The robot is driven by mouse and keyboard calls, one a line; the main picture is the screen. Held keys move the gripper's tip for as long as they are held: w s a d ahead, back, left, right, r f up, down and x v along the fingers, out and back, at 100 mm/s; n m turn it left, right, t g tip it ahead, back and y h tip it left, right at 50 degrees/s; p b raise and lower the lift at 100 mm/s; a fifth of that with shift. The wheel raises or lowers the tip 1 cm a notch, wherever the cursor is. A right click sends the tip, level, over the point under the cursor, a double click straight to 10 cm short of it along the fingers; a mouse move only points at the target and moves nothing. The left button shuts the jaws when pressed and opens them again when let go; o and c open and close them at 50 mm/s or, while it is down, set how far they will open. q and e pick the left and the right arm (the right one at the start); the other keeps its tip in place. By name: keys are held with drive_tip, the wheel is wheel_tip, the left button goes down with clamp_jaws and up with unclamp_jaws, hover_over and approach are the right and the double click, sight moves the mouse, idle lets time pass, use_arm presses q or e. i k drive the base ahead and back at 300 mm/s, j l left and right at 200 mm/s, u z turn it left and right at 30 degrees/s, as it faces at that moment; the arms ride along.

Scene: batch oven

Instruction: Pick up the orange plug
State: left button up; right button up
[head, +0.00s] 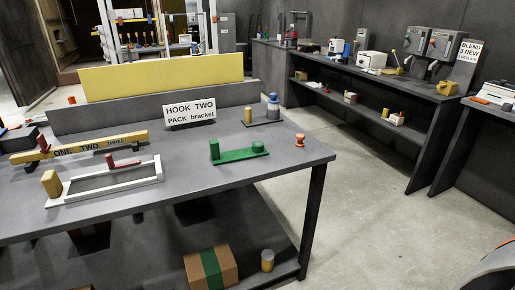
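An orange plug (300,140) stands upright near the right edge of the grey table (215,184). It is small and spool-shaped, with a wider top. It stands apart to the right of a green fixture (234,153) with a post and a low round knob. Neither of my grippers is in view.
A blue-grey bottle (273,107), a tan cylinder (248,116), a white frame (115,184) and a yellow lettered bar (80,147) are on the table.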

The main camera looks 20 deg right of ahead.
sight(300, 137)
drive_tip(key=l+u, duration=0.2)
drive_tip(key=u, duration=0.25)
drive_tip(key=l+u, duration=0.25)
drive_tip(key=u, duration=0.25)
drive_tip(key=l+u, duration=0.25)
drive_tip(key=l, duration=0.2)
drive_tip(key=k+l+u, duration=0.25)
drive_tip(key=l, duration=0.2)
drive_tip(key=k+l, duration=0.1)
drive_tip(key=l, duration=0.2)
drive_tip(key=k+l+u, duration=0.1)
drive_tip(key=l, duration=0.2)
drive_tip(key=k+l, duration=0.1)
drive_tip(key=l, duration=0.25)
drive_tip(key=i+u, duration=0.05)
